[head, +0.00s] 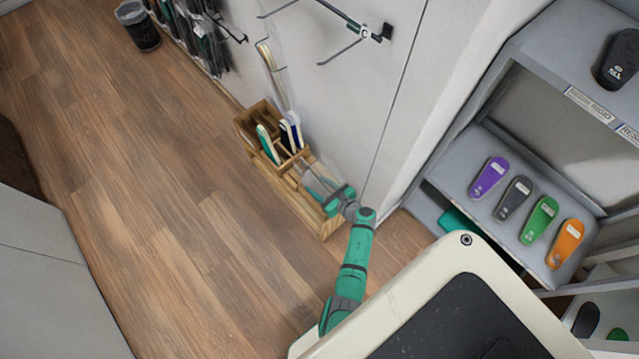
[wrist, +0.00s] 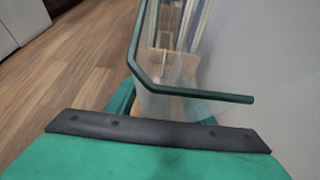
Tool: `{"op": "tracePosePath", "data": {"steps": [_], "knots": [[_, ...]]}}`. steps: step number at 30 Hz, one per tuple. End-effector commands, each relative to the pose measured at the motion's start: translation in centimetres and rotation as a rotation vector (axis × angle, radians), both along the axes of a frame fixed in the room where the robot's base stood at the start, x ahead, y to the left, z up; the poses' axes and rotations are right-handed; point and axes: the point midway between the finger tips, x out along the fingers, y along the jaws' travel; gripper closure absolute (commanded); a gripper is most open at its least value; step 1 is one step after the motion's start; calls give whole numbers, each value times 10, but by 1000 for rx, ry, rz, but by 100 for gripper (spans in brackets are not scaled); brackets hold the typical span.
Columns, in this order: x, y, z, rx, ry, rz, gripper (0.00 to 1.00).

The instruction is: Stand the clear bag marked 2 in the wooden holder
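The wooden holder (head: 329,228) is a long divided box on the floor against the wall. Its wood also shows in the wrist view (wrist: 152,62), beyond my gripper. My gripper (head: 328,192) is low over the holder's near end. A see-through bag (head: 316,178) shows faintly at my gripper, over the near compartments. In the wrist view the clear bag (wrist: 165,98) is a pale sheet by the dark green bar, and my gripper appears shut on it. The mark 2 cannot be read. Whether the bag's bottom touches the holder is hidden.
White and dark insoles (head: 290,132) stand in the holder's far compartments. Wire hooks (head: 350,40) stick out from the wall above. A grey shelf with coloured insoles (head: 540,220) is at the right. A bin (head: 140,28) stands far left. The wooden floor left of the holder is clear.

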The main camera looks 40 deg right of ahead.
Motion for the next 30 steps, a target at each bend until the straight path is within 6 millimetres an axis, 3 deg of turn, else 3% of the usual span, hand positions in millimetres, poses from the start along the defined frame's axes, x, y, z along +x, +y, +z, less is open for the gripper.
{"op": "tracePosePath", "data": {"steps": [13,24,30], "knots": [[-7,-7,8,-5,-9,-8,46],[-66,-11,33,-6,-6,-9,46],[-88,-11,43,-5,-5,-3,46]]}}
